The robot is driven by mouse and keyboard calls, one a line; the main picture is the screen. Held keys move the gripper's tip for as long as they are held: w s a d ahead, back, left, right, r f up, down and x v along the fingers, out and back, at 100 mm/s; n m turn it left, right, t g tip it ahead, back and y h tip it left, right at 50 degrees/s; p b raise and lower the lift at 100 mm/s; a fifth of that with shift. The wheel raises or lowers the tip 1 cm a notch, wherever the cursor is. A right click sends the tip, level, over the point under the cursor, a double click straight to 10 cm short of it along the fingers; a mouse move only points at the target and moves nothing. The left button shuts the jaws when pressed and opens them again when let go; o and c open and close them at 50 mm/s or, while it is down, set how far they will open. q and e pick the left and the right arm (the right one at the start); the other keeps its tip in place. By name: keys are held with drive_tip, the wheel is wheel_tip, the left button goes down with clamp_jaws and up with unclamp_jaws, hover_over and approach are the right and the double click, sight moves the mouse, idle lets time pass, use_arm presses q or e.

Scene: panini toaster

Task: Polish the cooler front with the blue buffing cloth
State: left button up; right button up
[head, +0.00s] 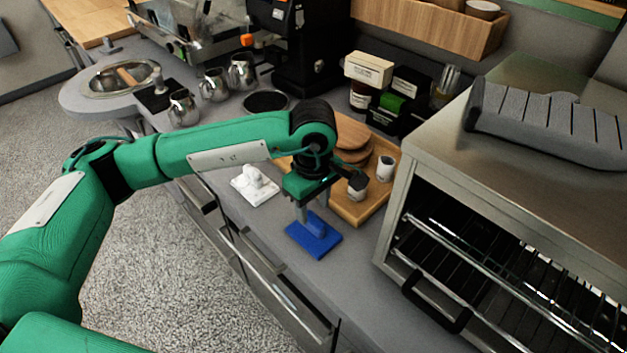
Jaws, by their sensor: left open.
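The blue buffing cloth (313,236), a flat blue pad with a raised blue grip on top, lies on the grey counter in the middle of the head view. My left gripper (310,208) is directly above it, pointing down with its fingers apart around or beside the raised grip; I cannot tell whether they touch it. A steel-edged front with long handles (262,272) runs below the counter edge; I cannot tell for certain that it is the cooler front. My right gripper is not in view.
A white pad with a grip (255,186) lies left of the blue one. Behind is a wooden tray (367,211) with cups and boards. A steel oven-like unit with racks (397,206) stands at right. Steel jugs (184,108) stand at back left.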

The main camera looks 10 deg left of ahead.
sight(313, 217)
use_arm(q)
drive_tip(key=shift+f+p, duration=0.4)
drive_tip(key=shift+f, duration=2.05)
drive_tip(key=shift+s, duration=0.1)
clamp_jaws()
drive_tip(key=shift+r, duration=0.15)
drive_tip(key=shift+r+p, duration=0.4)
drive_tip(key=shift+r, duration=2.45)
